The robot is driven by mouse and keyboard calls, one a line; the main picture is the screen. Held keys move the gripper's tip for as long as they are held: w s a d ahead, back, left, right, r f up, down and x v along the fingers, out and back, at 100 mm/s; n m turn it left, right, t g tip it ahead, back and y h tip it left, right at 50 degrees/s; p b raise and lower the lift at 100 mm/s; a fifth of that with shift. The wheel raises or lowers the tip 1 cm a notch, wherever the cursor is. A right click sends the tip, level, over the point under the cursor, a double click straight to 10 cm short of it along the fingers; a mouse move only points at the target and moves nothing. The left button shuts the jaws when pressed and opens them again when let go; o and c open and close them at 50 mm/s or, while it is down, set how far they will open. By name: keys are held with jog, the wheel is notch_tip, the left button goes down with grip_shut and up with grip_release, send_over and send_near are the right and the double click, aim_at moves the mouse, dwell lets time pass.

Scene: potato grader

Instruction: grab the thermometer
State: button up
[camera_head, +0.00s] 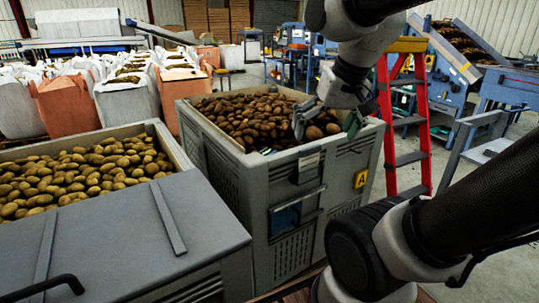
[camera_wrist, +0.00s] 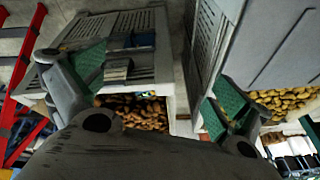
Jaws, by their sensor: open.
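I cannot make out a thermometer for sure. A small pale and greenish thing (camera_head: 267,151) lies at the front edge of the potatoes (camera_head: 250,112) in the grey crate (camera_head: 230,165) and may be it. In the wrist view a small pale spot (camera_wrist: 143,94) shows by the crate's rim; I cannot tell what it is. My gripper (camera_head: 327,124) is open and empty above the right front part of that crate, to the right of the small thing. Its two fingers with green pads also frame the wrist view (camera_wrist: 157,88).
A red stepladder (camera_head: 423,110) stands right of the crate. The crate's front bears a blue piece (camera_head: 286,217) and a yellow A tag (camera_head: 360,179). Bags stand behind.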

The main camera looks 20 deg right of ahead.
jog(key=w+m, duration=0.7)
jog(key=w, duration=0.5)
jog(key=m+y, duration=0.2)
jog(key=m, duration=1.8)
send_over(265, 153)
jog(key=s+d, duration=0.1)
jog(key=s, duration=0.1)
notch_tip(265, 153, down, 22)
jog(key=shift+d+r, duration=0.1)
jog(key=shift+r, duration=0.15)
jog(key=x, duration=0.5)
jog(key=shift+f, duration=0.2)
jog(key=shift+r, duration=0.1)
jog(key=c, duration=0.9)
jog(key=shift+o, duration=0.2)
